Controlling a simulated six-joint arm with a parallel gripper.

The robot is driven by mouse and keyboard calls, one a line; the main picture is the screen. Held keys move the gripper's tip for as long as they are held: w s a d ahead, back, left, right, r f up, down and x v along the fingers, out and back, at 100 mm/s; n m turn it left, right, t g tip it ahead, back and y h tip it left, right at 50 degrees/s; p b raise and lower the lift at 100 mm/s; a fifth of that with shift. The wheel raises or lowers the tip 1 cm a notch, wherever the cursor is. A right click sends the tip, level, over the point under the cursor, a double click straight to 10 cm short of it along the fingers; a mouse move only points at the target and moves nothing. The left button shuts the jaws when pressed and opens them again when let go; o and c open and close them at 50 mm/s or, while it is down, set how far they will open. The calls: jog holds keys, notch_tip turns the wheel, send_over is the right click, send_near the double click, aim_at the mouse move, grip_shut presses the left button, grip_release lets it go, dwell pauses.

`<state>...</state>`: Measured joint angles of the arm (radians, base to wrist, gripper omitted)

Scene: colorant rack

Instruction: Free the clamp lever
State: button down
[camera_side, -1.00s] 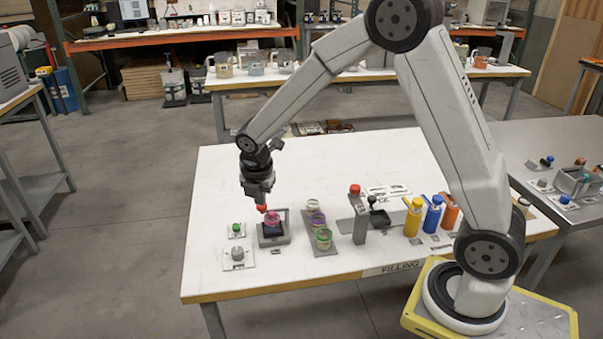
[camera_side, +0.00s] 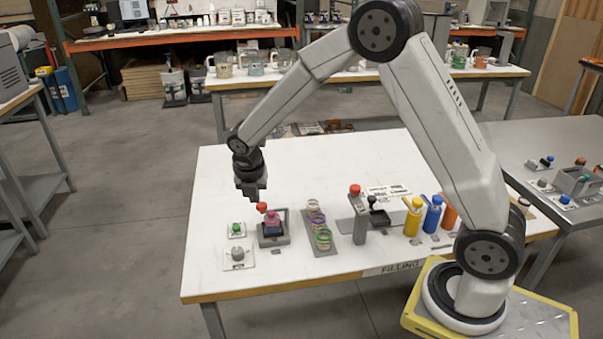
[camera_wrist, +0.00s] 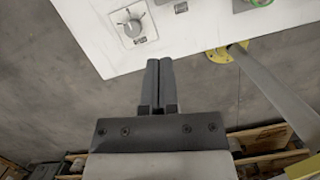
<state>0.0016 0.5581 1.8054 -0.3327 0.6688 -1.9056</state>
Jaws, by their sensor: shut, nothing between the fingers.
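The clamp fixture (camera_side: 273,240) is a grey block near the table's left end, with a jar with a pink top (camera_side: 272,217) held in it. A red-knobbed clamp lever (camera_side: 262,207) stands up at its upper left. In the side view my gripper (camera_side: 254,197) points down just above and left of the red knob, with a small gap seeming to separate them. In the wrist view my gripper's fingers (camera_wrist: 160,62) lie side by side, shut and empty. The lever and jar do not show clearly there.
A dial panel (camera_side: 238,254) and a green button (camera_side: 237,230) sit left of the clamp. A rack of jars (camera_side: 331,248) and a red-topped post (camera_side: 358,225) stand to its right, then several coloured bottles (camera_side: 413,217). The table's back left is clear.

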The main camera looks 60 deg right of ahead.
aim_at(261, 207)
jog(key=w+d+f, duration=0.3)
jog(key=d+f, duration=0.2)
jog(key=f, duration=0.4)
jog(key=shift+w+f, duration=0.15)
jog(key=shift+w, duration=0.1)
jog(key=shift+d, duration=0.1)
jog(key=shift+w, duration=0.1)
dwell(0.6)
jog(key=shift+w+d+m, duration=0.1)
jog(key=shift+m, duration=0.4)
